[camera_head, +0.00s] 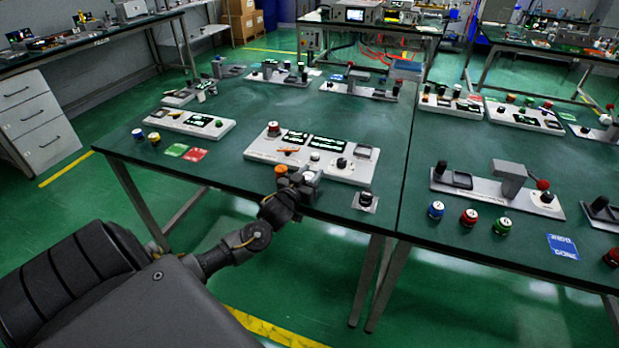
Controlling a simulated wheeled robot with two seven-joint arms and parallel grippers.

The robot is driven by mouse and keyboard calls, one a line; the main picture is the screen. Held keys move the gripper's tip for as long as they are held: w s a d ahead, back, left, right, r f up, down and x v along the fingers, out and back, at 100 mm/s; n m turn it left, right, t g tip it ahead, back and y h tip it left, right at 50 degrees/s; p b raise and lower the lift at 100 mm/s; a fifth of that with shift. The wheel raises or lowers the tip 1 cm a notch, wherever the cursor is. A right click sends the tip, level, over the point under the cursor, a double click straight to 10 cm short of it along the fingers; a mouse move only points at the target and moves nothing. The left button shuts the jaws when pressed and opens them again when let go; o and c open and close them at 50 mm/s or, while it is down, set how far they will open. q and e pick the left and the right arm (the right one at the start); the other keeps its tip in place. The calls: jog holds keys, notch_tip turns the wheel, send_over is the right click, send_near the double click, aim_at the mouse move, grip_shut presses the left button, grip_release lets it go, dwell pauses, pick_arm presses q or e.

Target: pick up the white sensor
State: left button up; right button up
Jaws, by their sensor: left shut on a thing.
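The white sensor (309,177) is a small piece with a pale top at the front edge of the green table (225,160). My left gripper (298,181) reaches in from the lower left and is shut on it. The gripper hides the sensor's lower part, so I cannot tell whether it still touches the table. An orange-topped piece (281,170) shows right beside the gripper on its left; its lower part is hidden too. My right gripper is not in view.
Behind the gripper stands a white generator panel (270,150) with displays and knobs. A small dark-topped block (365,201) sits to the right near the edge. The tabletop between cards and gripper is clear.

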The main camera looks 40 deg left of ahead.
pick_arm(q)
jog(key=shift+r, duration=0.15)
jog(key=shift+s+r, duration=0.1)
jog(key=shift+s, duration=0.15)
jog(key=s+d+b, duration=0.2)
jog(key=s+d, duration=0.1)
jog(key=s, duration=1.4)
jog(key=shift+s, duration=0.15)
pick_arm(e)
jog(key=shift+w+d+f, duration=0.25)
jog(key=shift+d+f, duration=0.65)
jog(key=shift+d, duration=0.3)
pick_arm(q)
jog(key=shift+d, duration=0.1)
